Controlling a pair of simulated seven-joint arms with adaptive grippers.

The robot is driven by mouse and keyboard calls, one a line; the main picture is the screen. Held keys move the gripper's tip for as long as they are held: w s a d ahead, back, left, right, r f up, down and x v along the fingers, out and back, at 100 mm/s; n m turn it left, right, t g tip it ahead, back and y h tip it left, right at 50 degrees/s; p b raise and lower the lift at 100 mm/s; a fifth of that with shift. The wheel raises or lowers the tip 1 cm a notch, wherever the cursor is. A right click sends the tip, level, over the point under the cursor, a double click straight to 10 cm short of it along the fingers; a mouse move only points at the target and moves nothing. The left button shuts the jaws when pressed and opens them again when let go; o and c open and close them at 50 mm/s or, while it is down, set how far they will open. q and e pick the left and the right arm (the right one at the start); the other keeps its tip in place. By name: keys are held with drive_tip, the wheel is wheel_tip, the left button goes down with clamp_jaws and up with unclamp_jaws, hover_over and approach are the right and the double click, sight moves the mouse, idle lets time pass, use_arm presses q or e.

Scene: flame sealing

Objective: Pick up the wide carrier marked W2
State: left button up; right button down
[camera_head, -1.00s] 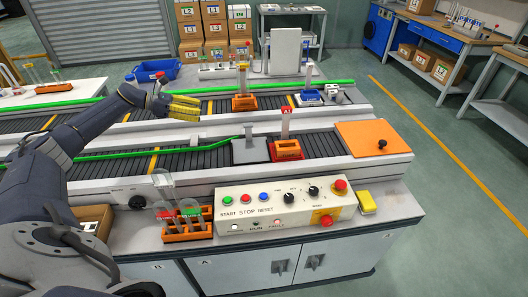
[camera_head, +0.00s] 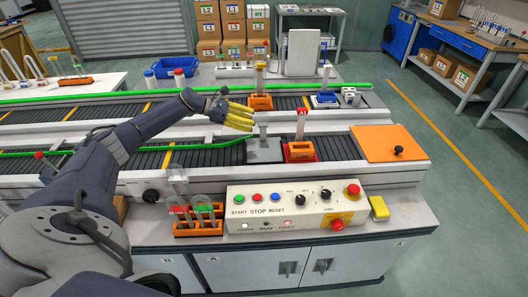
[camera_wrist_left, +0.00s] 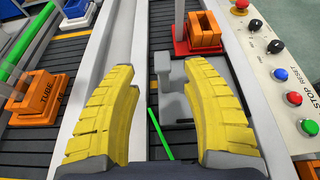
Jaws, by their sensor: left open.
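I cannot make out a W2 mark on any carrier. An orange carrier (camera_head: 260,102) with a yellow-tagged upright stands on the far conveyor; it also shows in the left wrist view (camera_wrist_left: 42,96), lettered "TUBE". A blue-and-white carrier (camera_head: 325,100) stands to its right and shows partly in the wrist view (camera_wrist_left: 76,14). A red-and-orange carrier (camera_head: 300,152) with a red-tagged upright stands on the near conveyor and in the wrist view (camera_wrist_left: 204,38). My left gripper (camera_head: 248,116) is open and empty above the strip between the conveyors, its yellow fingers (camera_wrist_left: 158,68) apart. My right gripper is not in view.
A grey stop block (camera_head: 265,148) sits left of the near carrier. An orange plate (camera_head: 388,143) covers the near conveyor's right end. In front are a control panel (camera_head: 295,208) and an orange rack (camera_head: 198,225) of tubes. Green rails (camera_head: 150,95) run along the conveyors.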

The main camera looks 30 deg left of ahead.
sight(263, 124)
use_arm(q)
drive_tip(key=shift+x, duration=2.85)
drive_tip(key=shift+s, duration=0.1)
drive_tip(key=shift+f, duration=0.1)
clamp_jaws()
drive_tip(key=shift+d, duration=0.1)
